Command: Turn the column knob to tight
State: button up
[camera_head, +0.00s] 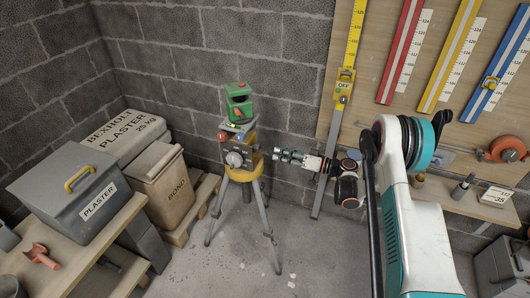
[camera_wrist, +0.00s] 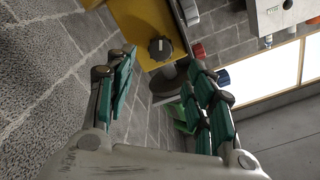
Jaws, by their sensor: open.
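A dark round knob with a pale mark (camera_wrist: 160,48) sits on a yellow body in the wrist view, between and beyond my fingertips. It looks like the column knob; I cannot read its setting. In the head view the tripod (camera_head: 243,165) stands at the centre with a yellow collar, a grey unit with a round grey knob (camera_head: 234,159) and a green device (camera_head: 239,101) on top. My gripper (camera_head: 279,156) points left at the tripod head from its right side, apart from it. Its teal fingers (camera_wrist: 160,68) are spread and empty.
Red (camera_wrist: 198,50) and blue (camera_wrist: 223,76) knobs sit close to my right finger in the wrist view. A yellow staff (camera_head: 340,110) leans at the wall behind my arm. A plaster box (camera_head: 75,195) and a bond bin (camera_head: 160,180) stand left. The floor around the tripod is mostly clear.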

aim_at(260, 148)
jog(key=b+x, duration=0.2)
jog(key=x, duration=0.5)
jog(key=shift+w+a, duration=0.1)
jog(key=shift+a, duration=0.1)
jog(key=c, duration=1.1)
